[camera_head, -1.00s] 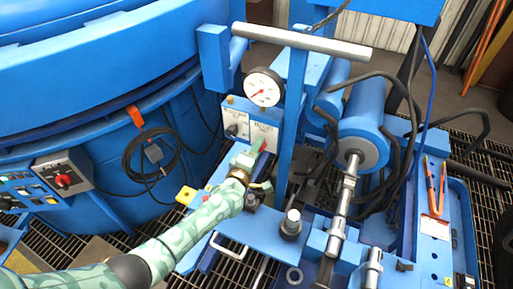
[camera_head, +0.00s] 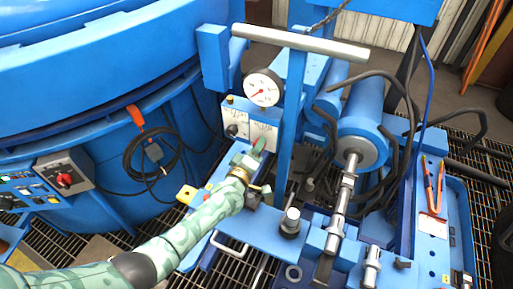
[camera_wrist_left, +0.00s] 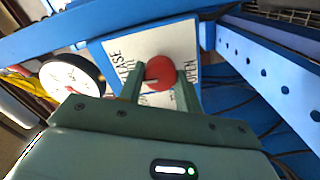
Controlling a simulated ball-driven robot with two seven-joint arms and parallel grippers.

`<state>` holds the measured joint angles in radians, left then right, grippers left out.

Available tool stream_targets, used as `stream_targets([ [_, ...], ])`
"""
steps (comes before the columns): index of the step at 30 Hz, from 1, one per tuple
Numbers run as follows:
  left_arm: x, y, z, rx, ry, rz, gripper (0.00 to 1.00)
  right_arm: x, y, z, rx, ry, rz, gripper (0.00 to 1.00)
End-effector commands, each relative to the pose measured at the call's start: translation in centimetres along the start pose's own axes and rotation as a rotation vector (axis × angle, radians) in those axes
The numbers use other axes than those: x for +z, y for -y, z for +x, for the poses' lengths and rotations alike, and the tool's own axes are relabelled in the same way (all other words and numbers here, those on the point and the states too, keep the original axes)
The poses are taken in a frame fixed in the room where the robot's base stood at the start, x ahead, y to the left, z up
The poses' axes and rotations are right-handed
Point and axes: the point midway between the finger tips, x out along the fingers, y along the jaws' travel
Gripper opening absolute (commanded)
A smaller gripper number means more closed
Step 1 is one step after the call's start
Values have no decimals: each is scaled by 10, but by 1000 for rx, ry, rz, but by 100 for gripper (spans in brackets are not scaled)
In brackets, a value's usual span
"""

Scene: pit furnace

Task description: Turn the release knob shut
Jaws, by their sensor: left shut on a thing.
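The release knob (camera_wrist_left: 160,70) is a round red knob on a white plate (camera_wrist_left: 125,48) marked "RELEASE", seen in the left wrist view. My left gripper (camera_wrist_left: 160,84) has a finger on each side of the knob and is shut on it. In the head view my left gripper (camera_head: 257,148) reaches the white plate (camera_head: 263,135) below the gauge, and it hides the knob there. My right gripper is in neither view.
A round pressure gauge (camera_head: 263,87) sits just above the plate. A blue upright with a grey crossbar (camera_head: 300,42) stands close to the right of my gripper. A blue cylinder (camera_head: 362,135) with black hoses is further right. A large blue furnace (camera_head: 100,90) fills the left.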

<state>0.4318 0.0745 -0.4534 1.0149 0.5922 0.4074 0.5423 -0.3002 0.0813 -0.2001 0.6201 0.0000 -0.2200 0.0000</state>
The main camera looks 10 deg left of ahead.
Motion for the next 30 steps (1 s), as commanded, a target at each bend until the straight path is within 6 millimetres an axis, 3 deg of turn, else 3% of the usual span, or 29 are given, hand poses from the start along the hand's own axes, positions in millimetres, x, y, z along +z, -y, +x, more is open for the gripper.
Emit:
stream_targets([
  [2, 2, 2, -1, -5, 5, 2, 11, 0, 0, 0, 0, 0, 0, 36],
  [3, 2, 3, -2, -5, 5, 2, 37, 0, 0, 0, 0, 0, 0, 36],
  [5, 2, 2, -1, -5, 5, 2, 53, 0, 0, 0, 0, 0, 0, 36],
  [6, 2, 2, -1, -4, 4, 2, 56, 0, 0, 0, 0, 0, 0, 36],
  [17, 0, -1, -8, -1, 1, 0, 56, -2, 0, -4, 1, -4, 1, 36],
  [20, -1, -2, -25, -1, 1, 0, 56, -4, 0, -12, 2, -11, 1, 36],
  [30, -1, -2, -116, -3, 4, 2, 56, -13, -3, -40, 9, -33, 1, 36],
])
